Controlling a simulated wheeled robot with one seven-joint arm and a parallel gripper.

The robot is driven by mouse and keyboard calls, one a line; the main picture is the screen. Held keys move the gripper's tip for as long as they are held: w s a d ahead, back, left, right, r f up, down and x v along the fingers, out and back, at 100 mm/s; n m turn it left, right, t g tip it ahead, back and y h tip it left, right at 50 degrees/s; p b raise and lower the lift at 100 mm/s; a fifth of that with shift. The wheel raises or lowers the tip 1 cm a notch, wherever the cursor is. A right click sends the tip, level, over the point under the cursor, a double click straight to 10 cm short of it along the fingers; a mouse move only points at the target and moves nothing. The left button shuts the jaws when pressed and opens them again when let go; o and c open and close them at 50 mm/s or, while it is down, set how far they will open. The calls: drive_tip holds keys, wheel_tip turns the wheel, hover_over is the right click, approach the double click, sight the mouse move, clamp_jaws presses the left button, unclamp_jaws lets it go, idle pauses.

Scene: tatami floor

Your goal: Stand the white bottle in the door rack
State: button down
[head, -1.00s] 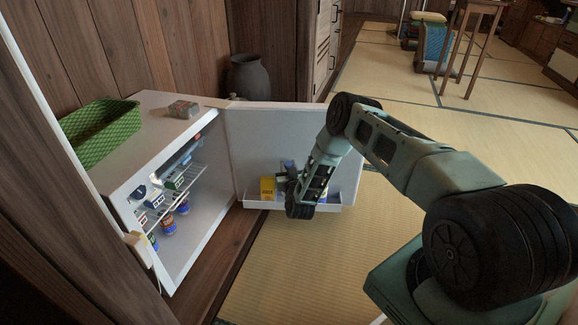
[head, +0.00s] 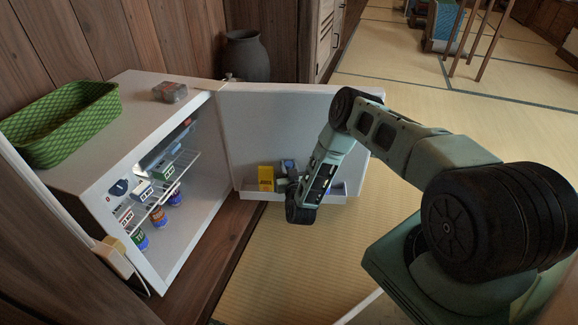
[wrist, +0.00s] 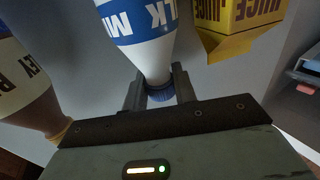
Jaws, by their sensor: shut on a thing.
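The white bottle (wrist: 138,30) has a blue MILK label and a blue cap. In the wrist view my gripper (wrist: 157,92) is shut on it near the cap, one finger on each side. The white door rack (head: 262,195) runs low along the door. The bottle lines up about parallel with the juice carton; whether its base touches the rack floor is hidden.
A yellow juice carton (head: 266,178) stands in the rack left of my gripper and shows close by in the wrist view (wrist: 228,25). A brown-and-white bottle (wrist: 28,85) is on the other side. The fridge (head: 150,105) has stocked shelves; a green basket (head: 62,122) is on top.

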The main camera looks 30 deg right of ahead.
drive_tip(key=shift+f, duration=0.2)
drive_tip(key=c, duration=1.4)
unclamp_jaws()
drive_tip(key=shift+r, duration=0.1)
